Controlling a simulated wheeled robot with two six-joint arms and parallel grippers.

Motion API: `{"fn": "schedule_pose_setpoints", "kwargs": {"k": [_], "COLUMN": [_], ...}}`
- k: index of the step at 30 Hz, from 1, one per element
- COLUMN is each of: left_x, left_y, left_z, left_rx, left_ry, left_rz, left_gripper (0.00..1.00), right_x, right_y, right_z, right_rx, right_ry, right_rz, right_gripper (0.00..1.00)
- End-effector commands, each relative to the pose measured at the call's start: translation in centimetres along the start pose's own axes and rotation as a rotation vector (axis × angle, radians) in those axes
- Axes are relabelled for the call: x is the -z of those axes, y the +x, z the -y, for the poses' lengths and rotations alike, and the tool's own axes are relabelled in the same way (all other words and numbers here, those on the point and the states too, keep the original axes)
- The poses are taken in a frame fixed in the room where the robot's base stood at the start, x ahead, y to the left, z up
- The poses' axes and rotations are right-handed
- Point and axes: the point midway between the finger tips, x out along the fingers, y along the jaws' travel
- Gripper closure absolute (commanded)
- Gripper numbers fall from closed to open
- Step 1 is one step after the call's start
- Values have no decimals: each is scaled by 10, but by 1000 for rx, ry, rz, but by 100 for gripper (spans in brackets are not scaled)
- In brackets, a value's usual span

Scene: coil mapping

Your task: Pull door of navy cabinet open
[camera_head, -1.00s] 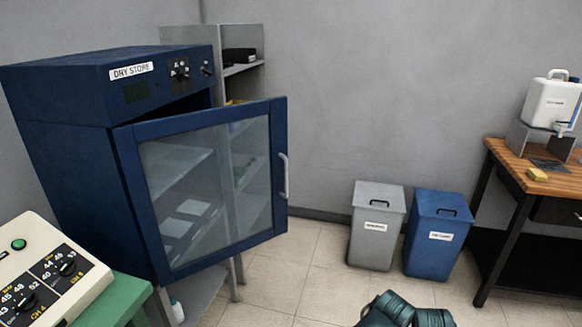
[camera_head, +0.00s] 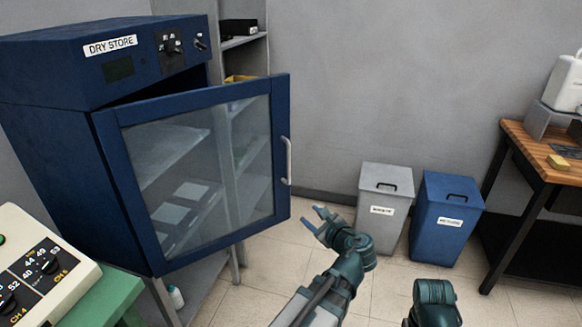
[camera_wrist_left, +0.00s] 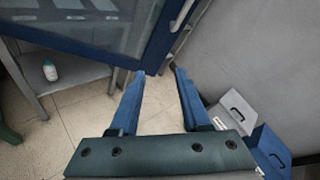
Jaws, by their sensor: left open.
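The navy cabinet (camera_head: 50,115), labelled DRY STORE, stands at the left. Its glass-fronted door (camera_head: 282,130) is swung partly open, with a gap showing along the top. A pale vertical handle (camera_head: 287,160) is on the door's right edge. My left gripper (camera_head: 318,214) is open and empty, below and right of the handle, apart from it. In the left wrist view the open blue fingers (camera_wrist_left: 158,74) point toward the door's lower edge (camera_wrist_left: 150,45), and the handle (camera_wrist_left: 182,15) shows beyond them. Only a part of my right arm shows at the bottom; its gripper is out of view.
A grey bin (camera_head: 384,205) and a blue bin (camera_head: 443,220) stand by the back wall. A wooden-topped bench (camera_head: 540,160) is at the right. A control box (camera_head: 45,265) sits on a green surface (camera_head: 110,300) at lower left. Floor between is clear.

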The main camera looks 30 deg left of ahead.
Motion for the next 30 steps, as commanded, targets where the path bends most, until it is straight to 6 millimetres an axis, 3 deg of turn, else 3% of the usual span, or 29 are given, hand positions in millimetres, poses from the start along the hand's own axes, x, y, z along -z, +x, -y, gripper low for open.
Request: {"fn": "schedule_pose_setpoints", "kwargs": {"k": [3,9,15,19,30], "left_x": [-34,-58,-62,-64,-80], "left_y": [12,16,17,28,99], "left_z": [21,40,43,46,62], "left_rx": [89,143,148,147,145], "left_ry": [267,510,545,542,540], "left_rz": [143,269,287,286,285], "left_gripper": [53,53,53,53,53], "right_x": [0,0,0,0,0], "right_y": [1,1,1,1,1], "right_z": [0,0,0,0,0], "right_rx": [0,0,0,0,0], "right_ry": [0,0,0,0,0], "right_rz": [0,0,0,0,0], "right_gripper": [50,50,50,50,50]}}
